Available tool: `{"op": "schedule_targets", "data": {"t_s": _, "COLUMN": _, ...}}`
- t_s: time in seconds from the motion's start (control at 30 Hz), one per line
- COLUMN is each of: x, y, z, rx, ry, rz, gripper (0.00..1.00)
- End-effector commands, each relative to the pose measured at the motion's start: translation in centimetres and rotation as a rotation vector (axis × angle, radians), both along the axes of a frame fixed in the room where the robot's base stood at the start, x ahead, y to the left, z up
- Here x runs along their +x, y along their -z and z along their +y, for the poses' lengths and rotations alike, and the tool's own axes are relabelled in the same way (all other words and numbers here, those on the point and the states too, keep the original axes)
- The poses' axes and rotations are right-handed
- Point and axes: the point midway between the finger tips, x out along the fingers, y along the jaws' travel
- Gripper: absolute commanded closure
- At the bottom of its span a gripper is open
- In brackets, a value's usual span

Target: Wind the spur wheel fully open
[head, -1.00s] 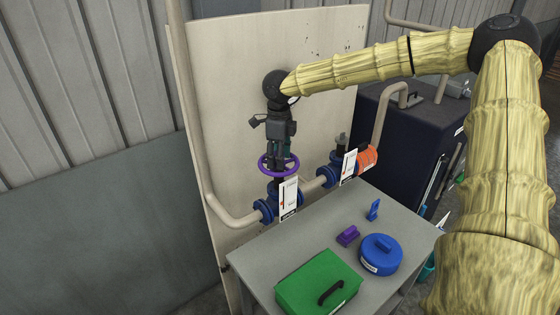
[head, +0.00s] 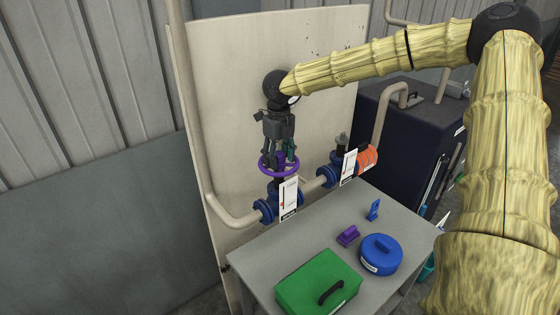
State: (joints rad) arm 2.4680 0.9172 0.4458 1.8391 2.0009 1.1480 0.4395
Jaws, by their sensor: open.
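A purple handwheel (head: 263,166) sits level on top of a blue valve (head: 267,209) in the pipe, left of the grey table. I cannot read which wheel the white tag (head: 289,194) in front of this valve names. My gripper (head: 279,162) points straight down over the purple wheel, its open fingers reaching to about rim height. The fingers hide part of the wheel, and I cannot tell whether they touch it. A second blue valve (head: 328,177) to the right carries an orange ribbed part (head: 367,159) and its own white tag (head: 348,166).
The grey table (head: 255,262) holds a green box (head: 318,284), a round blue case (head: 381,256), a purple block (head: 347,236) and a small blue piece (head: 374,210). A pale board (head: 225,100) stands close behind the pipes. A dark cabinet (head: 425,125) stands right.

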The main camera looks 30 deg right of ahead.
Motion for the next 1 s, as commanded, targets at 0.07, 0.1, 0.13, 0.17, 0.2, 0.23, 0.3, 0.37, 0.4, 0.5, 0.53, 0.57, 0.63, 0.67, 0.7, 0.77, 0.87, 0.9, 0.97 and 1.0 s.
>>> {"op": "schedule_targets", "data": {"t_s": 0.07, "x": -0.02, "y": 0.02, "z": -0.01, "rx": -0.001, "ry": 0.045, "rz": 0.001, "gripper": 0.46}}
{"op": "schedule_targets", "data": {"t_s": 0.1, "x": -0.01, "y": 0.01, "z": -0.01, "rx": -0.001, "ry": 0.068, "rz": 0.0, "gripper": 0.46}}
{"op": "schedule_targets", "data": {"t_s": 0.13, "x": -0.01, "y": 0.01, "z": -0.01, "rx": -0.001, "ry": 0.087, "rz": 0.0, "gripper": 0.46}}
{"op": "schedule_targets", "data": {"t_s": 0.17, "x": -0.01, "y": 0.0, "z": -0.01, "rx": -0.001, "ry": 0.104, "rz": 0.0, "gripper": 0.46}}
{"op": "schedule_targets", "data": {"t_s": 0.2, "x": 0.0, "y": 0.0, "z": -0.01, "rx": -0.001, "ry": 0.128, "rz": 0.0, "gripper": 0.46}}
{"op": "schedule_targets", "data": {"t_s": 0.23, "x": 0.0, "y": -0.01, "z": -0.01, "rx": -0.001, "ry": 0.147, "rz": 0.0, "gripper": 0.46}}
{"op": "schedule_targets", "data": {"t_s": 0.3, "x": 0.0, "y": -0.01, "z": -0.01, "rx": -0.001, "ry": 0.189, "rz": 0.0, "gripper": 0.46}}
{"op": "schedule_targets", "data": {"t_s": 0.37, "x": 0.0, "y": -0.01, "z": 0.0, "rx": -0.001, "ry": 0.222, "rz": 0.0, "gripper": 0.46}}
{"op": "schedule_targets", "data": {"t_s": 0.4, "x": 0.0, "y": -0.01, "z": 0.0, "rx": 0.0, "ry": 0.242, "rz": 0.0, "gripper": 0.46}}
{"op": "schedule_targets", "data": {"t_s": 0.5, "x": 0.01, "y": -0.01, "z": 0.01, "rx": 0.0, "ry": 0.276, "rz": 0.0, "gripper": 0.46}}
{"op": "schedule_targets", "data": {"t_s": 0.53, "x": 0.01, "y": -0.02, "z": 0.01, "rx": 0.0, "ry": 0.281, "rz": 0.0, "gripper": 0.46}}
{"op": "schedule_targets", "data": {"t_s": 0.57, "x": 0.01, "y": -0.01, "z": 0.01, "rx": 0.0, "ry": 0.285, "rz": 0.0, "gripper": 0.46}}
{"op": "schedule_targets", "data": {"t_s": 0.63, "x": 0.01, "y": -0.02, "z": 0.02, "rx": 0.0, "ry": 0.295, "rz": 0.0, "gripper": 0.46}}
{"op": "schedule_targets", "data": {"t_s": 0.67, "x": 0.01, "y": -0.02, "z": 0.02, "rx": 0.0, "ry": 0.304, "rz": 0.0, "gripper": 0.46}}
{"op": "schedule_targets", "data": {"t_s": 0.7, "x": 0.02, "y": -0.03, "z": 0.02, "rx": 0.0, "ry": 0.319, "rz": -0.001, "gripper": 0.46}}
{"op": "schedule_targets", "data": {"t_s": 0.77, "x": 0.01, "y": -0.04, "z": 0.02, "rx": 0.0, "ry": 0.352, "rz": 0.0, "gripper": 0.46}}
{"op": "schedule_targets", "data": {"t_s": 0.87, "x": 0.0, "y": -0.02, "z": -0.01, "rx": -0.001, "ry": 0.414, "rz": 0.0, "gripper": 0.46}}
{"op": "schedule_targets", "data": {"t_s": 0.9, "x": -0.01, "y": 0.0, "z": -0.02, "rx": -0.001, "ry": 0.438, "rz": 0.0, "gripper": 0.46}}
{"op": "schedule_targets", "data": {"t_s": 0.97, "x": -0.02, "y": 0.02, "z": -0.03, "rx": -0.001, "ry": 0.475, "rz": 0.0, "gripper": 0.46}}
{"op": "schedule_targets", "data": {"t_s": 1.0, "x": -0.02, "y": 0.03, "z": -0.03, "rx": -0.001, "ry": 0.499, "rz": 0.0, "gripper": 0.46}}
